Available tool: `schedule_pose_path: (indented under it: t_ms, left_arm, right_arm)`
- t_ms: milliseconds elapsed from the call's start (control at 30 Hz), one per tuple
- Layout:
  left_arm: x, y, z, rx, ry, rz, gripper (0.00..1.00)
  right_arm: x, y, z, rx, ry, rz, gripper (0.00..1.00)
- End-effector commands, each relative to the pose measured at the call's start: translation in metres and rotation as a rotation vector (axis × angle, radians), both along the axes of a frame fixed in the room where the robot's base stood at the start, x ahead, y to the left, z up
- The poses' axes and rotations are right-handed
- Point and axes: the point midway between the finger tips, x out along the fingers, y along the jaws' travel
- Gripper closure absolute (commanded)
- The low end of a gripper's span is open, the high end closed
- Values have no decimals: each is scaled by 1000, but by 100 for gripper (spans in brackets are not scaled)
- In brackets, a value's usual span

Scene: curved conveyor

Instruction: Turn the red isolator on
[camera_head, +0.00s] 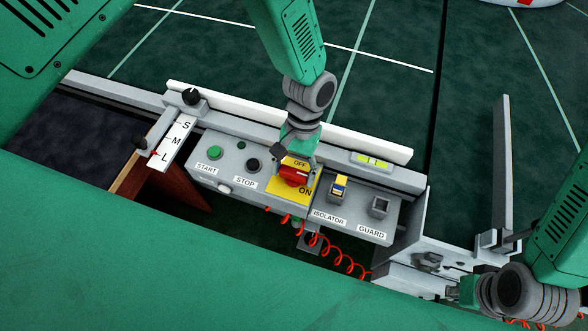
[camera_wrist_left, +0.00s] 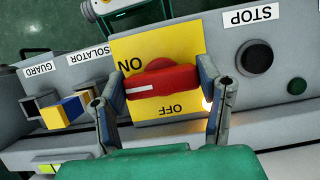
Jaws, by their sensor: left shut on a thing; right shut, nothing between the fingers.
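The red isolator handle (camera_head: 293,175) sits on a yellow plate (camera_head: 275,190) marked OFF and ON, on the grey control panel. In the left wrist view the red handle (camera_wrist_left: 175,80) lies roughly level across the plate (camera_wrist_left: 150,45). Its white mark points to the left, below the ON lettering; OFF is nearer my gripper. My left gripper (camera_head: 296,165) is above the handle, shut on it. In the left wrist view its fingers (camera_wrist_left: 160,88) stand at either end of the handle. My right gripper (camera_head: 452,291) is at the lower right, small and partly hidden, away from the isolator.
The panel has a green START button (camera_head: 214,147), a black STOP button (camera_head: 253,165), a yellow-and-blue piece (camera_head: 339,187) at ISOLATOR and a GUARD socket (camera_head: 380,206). A coiled red cable (camera_head: 340,258) hangs below. A white rail (camera_head: 290,120) runs behind.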

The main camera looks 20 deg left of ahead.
Motion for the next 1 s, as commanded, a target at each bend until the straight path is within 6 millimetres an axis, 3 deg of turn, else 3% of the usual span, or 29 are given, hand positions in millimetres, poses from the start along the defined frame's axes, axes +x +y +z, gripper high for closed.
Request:
schedule_pose_path:
  t_ms: [33,233,267,300,667,1000]
  left_arm:
    - [7,0,0,-3,-19,1,69]
    - [7,0,0,-3,-19,1,69]
    - [7,0,0,-3,-18,1,30]
    - [7,-1,0,-3,-17,1,19]
    - [4,-1,6,-1,-11,0,19]
    - [32,-3,66,-2,-13,1,19]
  right_arm:
    - [0,0,0,0,0,0,100]
    - [0,0,0,0,0,0,100]
    - [0,0,0,0,0,0,100]
    - [0,0,0,0,0,0,100]
    - [-3,0,1,0,-3,0,100]
    - [-2,0,1,0,-3,0,100]
